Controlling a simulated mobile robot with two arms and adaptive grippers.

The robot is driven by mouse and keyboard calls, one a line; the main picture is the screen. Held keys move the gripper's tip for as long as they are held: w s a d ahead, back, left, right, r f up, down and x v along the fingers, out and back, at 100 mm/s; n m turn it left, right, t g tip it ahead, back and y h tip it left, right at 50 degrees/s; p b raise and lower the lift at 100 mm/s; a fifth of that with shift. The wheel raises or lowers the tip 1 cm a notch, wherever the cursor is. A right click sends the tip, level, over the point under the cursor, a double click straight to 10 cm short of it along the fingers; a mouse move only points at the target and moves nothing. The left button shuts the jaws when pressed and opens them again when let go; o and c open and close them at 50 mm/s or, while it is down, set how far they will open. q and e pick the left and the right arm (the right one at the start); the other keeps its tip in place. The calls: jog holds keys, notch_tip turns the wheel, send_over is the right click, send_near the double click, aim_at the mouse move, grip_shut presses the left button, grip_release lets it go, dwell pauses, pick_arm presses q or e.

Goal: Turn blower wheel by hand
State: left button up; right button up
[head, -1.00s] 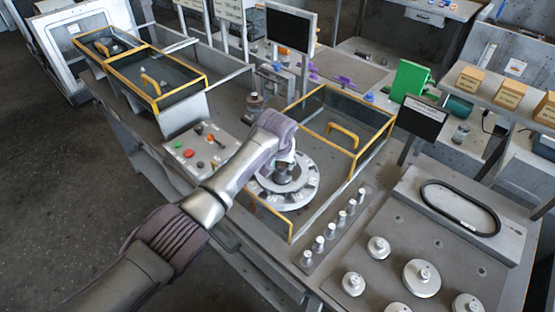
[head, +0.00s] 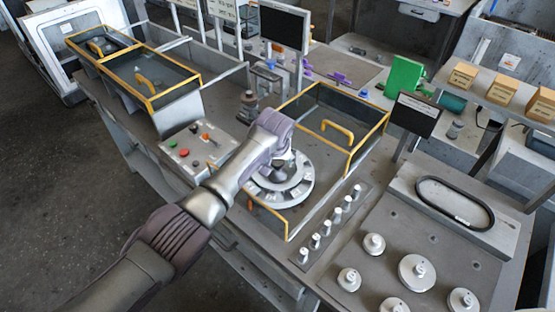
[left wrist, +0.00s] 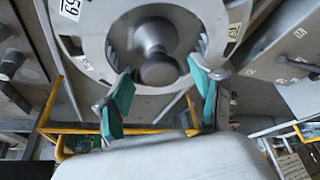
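The blower wheel (head: 302,190) is a pale round disc with number labels round its rim. It lies on the bench inside an open yellow-framed guard. In the left wrist view the wheel (left wrist: 92,50) fills the top, with a grey round hub knob (left wrist: 160,68) at its middle. My left gripper (head: 281,170) is over the wheel's middle, partly hidden by my own wrist. In the left wrist view its teal-padded fingers (left wrist: 162,82) are spread on either side of the knob, with gaps showing. My right gripper is not in view.
A yellow-framed guard (head: 348,152) stands close around the wheel. A button panel (head: 190,150) is to its left. A row of small pegs (head: 325,228) and a plate with several round weights (head: 417,272) are to its right. A small dark screen (head: 416,115) stands behind right.

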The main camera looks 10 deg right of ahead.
pick_arm(q)
jog(key=shift+r, duration=0.15)
jog(key=v, duration=1.1)
jog(key=shift+s+r, duration=0.2)
jog(key=shift+r, duration=0.1)
jog(key=shift+f, duration=0.1)
